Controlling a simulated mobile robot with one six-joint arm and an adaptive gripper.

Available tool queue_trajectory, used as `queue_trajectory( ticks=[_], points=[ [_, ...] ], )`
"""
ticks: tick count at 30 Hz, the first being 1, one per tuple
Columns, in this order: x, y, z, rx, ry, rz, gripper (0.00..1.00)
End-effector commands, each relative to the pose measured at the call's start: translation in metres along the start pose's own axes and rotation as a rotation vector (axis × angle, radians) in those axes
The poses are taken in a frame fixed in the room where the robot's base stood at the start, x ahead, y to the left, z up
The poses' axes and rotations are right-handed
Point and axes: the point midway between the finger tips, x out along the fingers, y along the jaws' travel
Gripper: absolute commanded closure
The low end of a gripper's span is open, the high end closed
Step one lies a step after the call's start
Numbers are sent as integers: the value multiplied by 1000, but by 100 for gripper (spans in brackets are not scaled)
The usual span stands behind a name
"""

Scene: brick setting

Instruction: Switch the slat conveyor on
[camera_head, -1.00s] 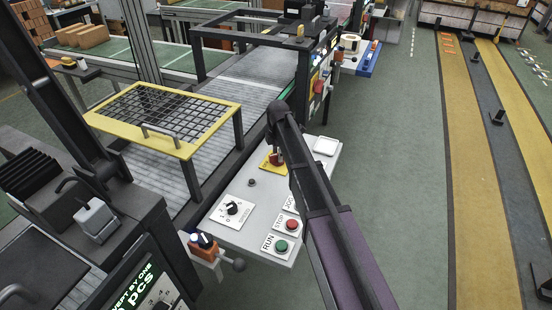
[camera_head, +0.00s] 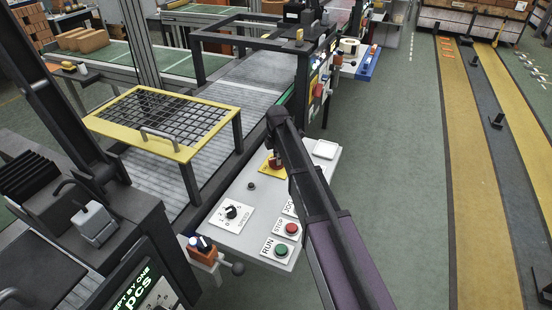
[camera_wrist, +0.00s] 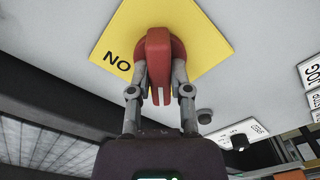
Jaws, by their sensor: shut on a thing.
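A sloping pale control panel (camera_head: 250,205) stands beside the slat conveyor (camera_head: 160,170). Near its far end is a yellow plate (camera_head: 265,171) with a red switch handle (camera_head: 274,161) on it. In the wrist view the yellow plate (camera_wrist: 205,25) carries letters that read "NO" in the picture. The red handle (camera_wrist: 158,50) stands across the middle of the plate. My gripper (camera_wrist: 159,85) is shut on the handle, one finger on each side. In the head view my arm partly covers the handle and the panel's right side.
The panel also bears a green RUN button (camera_head: 281,249), a red STOP button (camera_head: 292,229), a JOG label partly hidden by my arm, and a black speed knob (camera_head: 231,212). A yellow-framed grid guard (camera_head: 165,148) stands over the conveyor. Open green floor (camera_head: 400,190) lies right.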

Motion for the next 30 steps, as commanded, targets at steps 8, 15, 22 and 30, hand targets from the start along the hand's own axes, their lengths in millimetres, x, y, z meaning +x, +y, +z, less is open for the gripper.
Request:
queue_trajectory(
  ticks=[8, 15, 22, 30],
  points=[
    [0, 4, 1, 57, 2, 10, 100],
    [0, 4, 2, 195, 2, 10, 100],
    [0, 5, 3, 392, 2, 10, 100],
    [0, 5, 4, 648, 2, 10, 100]
  ],
)
